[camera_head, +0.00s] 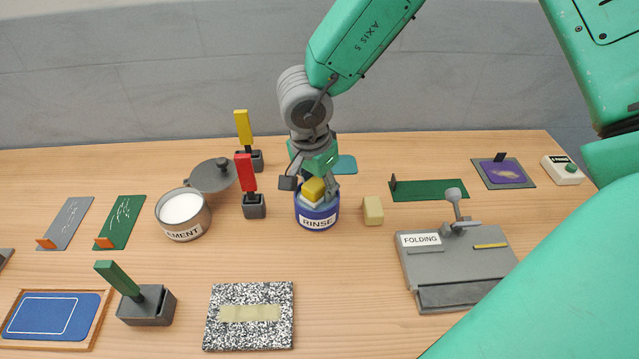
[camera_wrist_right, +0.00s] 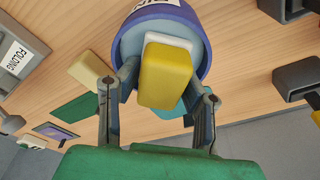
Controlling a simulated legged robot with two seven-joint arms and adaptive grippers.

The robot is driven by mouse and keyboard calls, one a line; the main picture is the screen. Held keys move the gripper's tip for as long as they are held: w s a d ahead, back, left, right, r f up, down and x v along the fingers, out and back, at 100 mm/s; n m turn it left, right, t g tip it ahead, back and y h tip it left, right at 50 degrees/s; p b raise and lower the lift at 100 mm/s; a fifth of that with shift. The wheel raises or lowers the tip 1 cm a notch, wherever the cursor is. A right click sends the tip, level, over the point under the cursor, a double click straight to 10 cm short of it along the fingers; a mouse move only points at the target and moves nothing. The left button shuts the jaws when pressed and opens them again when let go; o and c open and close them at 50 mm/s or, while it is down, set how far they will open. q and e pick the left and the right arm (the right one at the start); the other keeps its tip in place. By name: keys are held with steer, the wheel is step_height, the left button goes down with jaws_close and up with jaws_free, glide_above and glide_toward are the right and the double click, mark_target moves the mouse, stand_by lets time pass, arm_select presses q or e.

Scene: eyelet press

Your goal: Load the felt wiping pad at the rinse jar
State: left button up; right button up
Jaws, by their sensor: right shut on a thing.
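The blue jar marked RINSE (camera_head: 318,220) stands upright mid-table, and its rim and pale opening fill the top of the right wrist view (camera_wrist_right: 190,18). My right gripper (camera_head: 311,184) points down over the jar, shut on a yellow block with a white layer, which looks like the felt wiping pad (camera_head: 314,189). In the right wrist view the pad (camera_wrist_right: 164,78) sits between the two fingers (camera_wrist_right: 160,90), its white side toward the jar opening. Whether the white side touches liquid is hidden. My left gripper is not in view.
A pale yellow block (camera_head: 373,211) stands just right of the jar. A red-handled tool in a holder (camera_head: 254,206) and the cement pot (camera_head: 183,214) are to the left. The grey FOLDING press (camera_head: 455,262) is at right, and a speckled board (camera_head: 250,341) lies in front.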

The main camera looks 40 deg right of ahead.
arm_select(q)
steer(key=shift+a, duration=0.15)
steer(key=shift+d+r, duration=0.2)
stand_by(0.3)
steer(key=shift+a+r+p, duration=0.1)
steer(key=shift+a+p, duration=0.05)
steer(key=shift+p, duration=0.15)
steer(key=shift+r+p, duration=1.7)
stand_by(5.3)
